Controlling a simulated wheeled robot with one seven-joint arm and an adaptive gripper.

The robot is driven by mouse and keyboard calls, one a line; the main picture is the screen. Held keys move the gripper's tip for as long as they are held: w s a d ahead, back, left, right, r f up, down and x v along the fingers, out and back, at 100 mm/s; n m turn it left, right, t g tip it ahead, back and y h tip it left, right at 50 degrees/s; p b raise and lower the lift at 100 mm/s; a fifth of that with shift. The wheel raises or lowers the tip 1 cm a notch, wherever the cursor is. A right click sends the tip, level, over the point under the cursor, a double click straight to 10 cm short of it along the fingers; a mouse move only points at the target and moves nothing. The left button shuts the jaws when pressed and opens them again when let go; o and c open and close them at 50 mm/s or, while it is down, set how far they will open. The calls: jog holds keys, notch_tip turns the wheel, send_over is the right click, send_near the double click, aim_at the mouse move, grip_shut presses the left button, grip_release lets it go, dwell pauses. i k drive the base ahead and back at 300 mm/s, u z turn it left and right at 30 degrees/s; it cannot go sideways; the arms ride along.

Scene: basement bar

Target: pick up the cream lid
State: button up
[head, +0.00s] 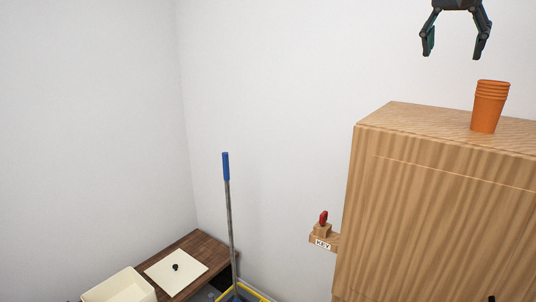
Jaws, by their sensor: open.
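The cream lid (188,275) is a flat square plate with a small dark knob at its middle. It lies on a dark brown wooden surface (212,248) at the lower left of the head view, just right of a cream box (118,288). My gripper (455,50) is at the top right of the view, pointing down, with its two dark fingers apart and nothing between them. It is far to the right of the lid and much higher in the picture.
Orange stacked cups (489,106) stand on a wooden cabinet (440,205) below my gripper. A small shelf marked KEY (323,243) with a red-topped item juts from the cabinet's left side. A blue-handled pole (229,205) rises right of the lid. White walls stand behind.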

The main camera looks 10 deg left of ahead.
aim_at(175, 271)
jog(key=u, duration=1.2)
